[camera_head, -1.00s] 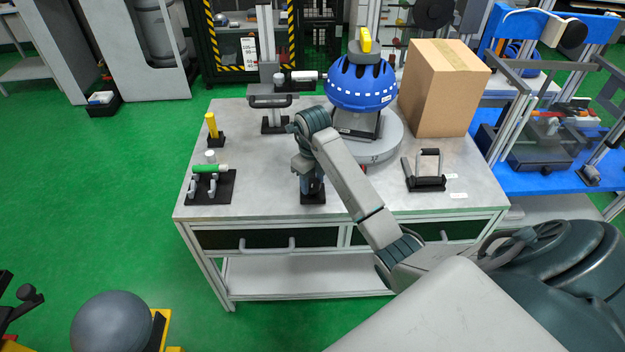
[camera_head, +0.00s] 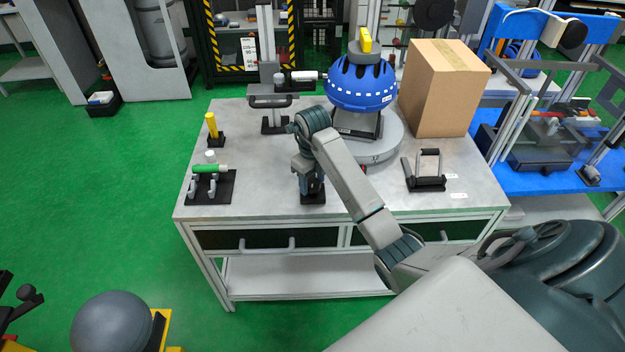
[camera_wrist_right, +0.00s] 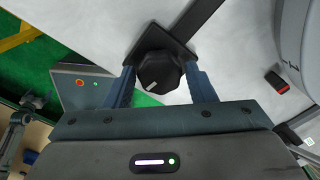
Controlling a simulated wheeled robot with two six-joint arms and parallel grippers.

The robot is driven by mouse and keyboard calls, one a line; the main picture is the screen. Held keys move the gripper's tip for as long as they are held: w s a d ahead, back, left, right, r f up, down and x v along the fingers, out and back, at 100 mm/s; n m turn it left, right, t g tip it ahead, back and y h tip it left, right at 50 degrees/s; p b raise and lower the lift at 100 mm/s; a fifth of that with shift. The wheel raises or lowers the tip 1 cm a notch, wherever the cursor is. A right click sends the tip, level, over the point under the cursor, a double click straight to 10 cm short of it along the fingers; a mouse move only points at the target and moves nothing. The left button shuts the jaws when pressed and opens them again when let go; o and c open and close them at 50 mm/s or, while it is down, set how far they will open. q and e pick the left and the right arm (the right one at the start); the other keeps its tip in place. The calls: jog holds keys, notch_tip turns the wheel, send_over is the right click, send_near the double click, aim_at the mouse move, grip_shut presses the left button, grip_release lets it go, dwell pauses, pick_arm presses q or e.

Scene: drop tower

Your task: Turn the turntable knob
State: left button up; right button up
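The knob (camera_wrist_right: 160,72) is black and faceted, with a white mark at its lower left, on a dark plate (camera_head: 313,199) at the table's front. My right gripper (camera_head: 311,185) points down over it; in the right wrist view its two fingers (camera_wrist_right: 162,82) stand on either side of the knob. Whether they touch it I cannot tell. In the head view the gripper hides the knob. The grey round turntable (camera_head: 386,148) stands behind and to the right, bearing a blue dome (camera_head: 362,88) with a yellow top piece. My left gripper is not in view.
A cardboard box (camera_head: 437,90) stands right of the turntable. A black-handled fixture (camera_head: 428,180) is at the table's front right. A green-handled tool on a black plate (camera_head: 210,186) and a yellow-handled piece (camera_head: 212,125) are at left. The table is clear between these and my gripper.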

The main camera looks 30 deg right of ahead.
aim_at(313, 182)
jog(key=shift+o, duration=1.2)
jog(key=shift+r, duration=0.15)
notch_tip(313, 182, up, 4)
jog(key=p, duration=0.4)
jog(key=shift+r+p, duration=0.85)
jog(key=shift+r, duration=0.05)
jog(key=shift+r+p, duration=2.35)
jog(key=shift+p, duration=0.05)
jog(key=shift+c, duration=0.2)
